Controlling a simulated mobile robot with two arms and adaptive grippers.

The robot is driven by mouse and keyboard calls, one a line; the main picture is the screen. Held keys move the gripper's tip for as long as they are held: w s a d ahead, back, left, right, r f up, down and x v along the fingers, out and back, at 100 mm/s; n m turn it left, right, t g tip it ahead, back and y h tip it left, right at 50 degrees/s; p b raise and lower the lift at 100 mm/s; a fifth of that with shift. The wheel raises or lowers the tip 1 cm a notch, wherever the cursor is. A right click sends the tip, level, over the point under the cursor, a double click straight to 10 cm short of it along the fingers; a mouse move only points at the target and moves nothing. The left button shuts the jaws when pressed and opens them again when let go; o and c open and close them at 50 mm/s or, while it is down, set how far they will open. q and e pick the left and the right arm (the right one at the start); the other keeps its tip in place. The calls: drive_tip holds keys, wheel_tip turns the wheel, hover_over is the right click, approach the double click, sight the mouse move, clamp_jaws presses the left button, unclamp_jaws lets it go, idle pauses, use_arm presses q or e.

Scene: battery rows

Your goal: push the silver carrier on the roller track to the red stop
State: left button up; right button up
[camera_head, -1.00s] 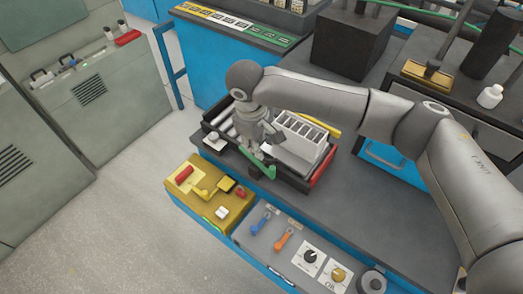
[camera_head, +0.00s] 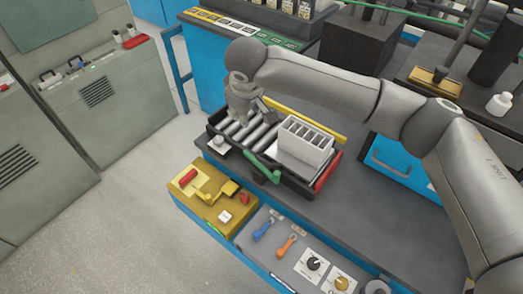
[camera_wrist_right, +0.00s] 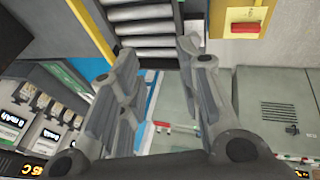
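The silver carrier (camera_head: 304,146), a light box with several open slots, stands upright at the right end of the roller track (camera_head: 243,134). The red stop (camera_head: 328,170) is right beside the carrier; I cannot tell whether they touch. My right gripper (camera_head: 250,112) is over the left part of the track, apart from the carrier. In the right wrist view its two fingers (camera_wrist_right: 158,75) are spread with nothing between them, and bare rollers (camera_wrist_right: 145,30) show beyond. My left gripper is in neither view.
A yellow rail (camera_head: 310,122) runs along the track's back and a green bar (camera_head: 262,165) sits at its front. A yellow control box (camera_head: 208,198) and a panel with blue and orange handles (camera_head: 286,246) are in front. The bench is clear to the right.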

drive_tip(key=w+a+r+n+t+y+b, duration=0.1)
drive_tip(key=w+a+r+n+t+y, duration=0.25)
drive_tip(key=a+r+y, duration=0.35)
drive_tip(key=w+a+r+n+t+y+b, duration=0.2)
drive_tip(key=w+a+r+t, duration=0.25)
drive_tip(key=r, duration=0.45)
drive_tip(key=s+a+r+n+g+y+b, duration=0.1)
drive_tip(key=s+a+r+n+g+y, duration=0.25)
drive_tip(key=s+n+g+y, duration=0.35)
drive_tip(key=s+a+r+n+g+y+b, duration=0.1)
drive_tip(key=s+a+r+n+g+y, duration=0.15)
drive_tip(key=s+a+n, duration=0.55)
drive_tip(key=s+d+f+n+g+h+b, duration=0.1)
drive_tip(key=s+d+f+n+g+h, duration=0.15)
drive_tip(key=s+n+g, duration=0.4)
drive_tip(key=n+t+h+b, duration=0.45)
drive_tip(key=n+h, duration=0.45)
drive_tip(key=h, duration=0.9)
approach(262, 159)
drive_tip(key=f+p, duration=0.1)
drive_tip(key=f, duration=0.4)
drive_tip(key=w+f+p, duration=0.1)
drive_tip(key=f, duration=0.2)
drive_tip(key=shift+w+d+p, duration=0.1)
drive_tip(key=shift+d+p, duration=0.2)
drive_tip(key=shift+d, duration=0.05)
